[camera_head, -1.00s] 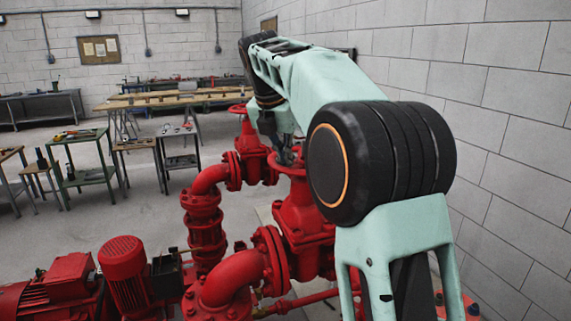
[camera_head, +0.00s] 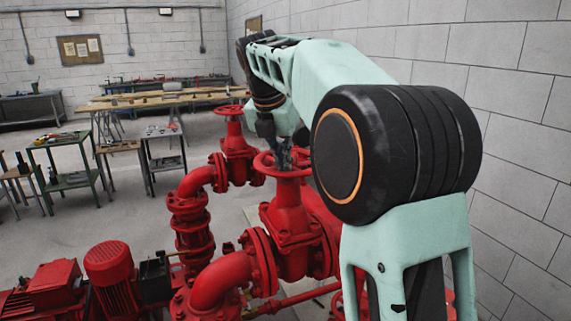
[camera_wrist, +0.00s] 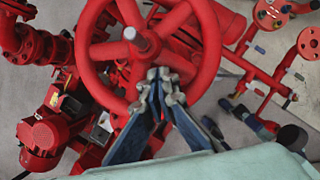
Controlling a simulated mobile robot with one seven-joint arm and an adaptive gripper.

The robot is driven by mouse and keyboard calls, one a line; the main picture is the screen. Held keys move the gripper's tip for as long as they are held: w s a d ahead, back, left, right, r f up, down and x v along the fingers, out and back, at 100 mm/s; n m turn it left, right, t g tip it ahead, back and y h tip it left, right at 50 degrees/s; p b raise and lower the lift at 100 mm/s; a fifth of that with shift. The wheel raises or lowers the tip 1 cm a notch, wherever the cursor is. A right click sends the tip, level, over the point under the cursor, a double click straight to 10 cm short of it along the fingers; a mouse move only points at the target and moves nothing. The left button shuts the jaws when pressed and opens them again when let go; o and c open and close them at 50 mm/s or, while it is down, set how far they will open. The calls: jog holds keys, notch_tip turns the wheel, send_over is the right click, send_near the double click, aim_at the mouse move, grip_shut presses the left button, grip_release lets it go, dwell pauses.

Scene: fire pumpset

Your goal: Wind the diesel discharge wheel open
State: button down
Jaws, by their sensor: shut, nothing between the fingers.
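The red handwheel (camera_head: 262,166) tops the nearer red gate valve, beside my arm in the head view. In the wrist view its spokes, hub and thick rim (camera_wrist: 207,70) fill the upper middle. My gripper (camera_head: 284,160) is pointing down at this wheel. In the wrist view my gripper (camera_wrist: 162,86) has its grey fingertips together at the near part of the rim, below the hub. The fingertips overlap the rim in the picture; I cannot tell whether they touch it. The fingers hold nothing.
A second red handwheel (camera_head: 229,110) stands on a valve farther back. Red pipes (camera_head: 222,280) and a red motor (camera_head: 109,265) lie to the left. The block wall (camera_head: 520,150) is close on the right. Work tables (camera_head: 65,165) stand at the back left, with open floor before them.

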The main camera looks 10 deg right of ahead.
notch_tip(320, 180, up, 8)
jog(key=p, duration=0.1)
jog(key=shift+f, duration=0.25)
dwell(0.4)
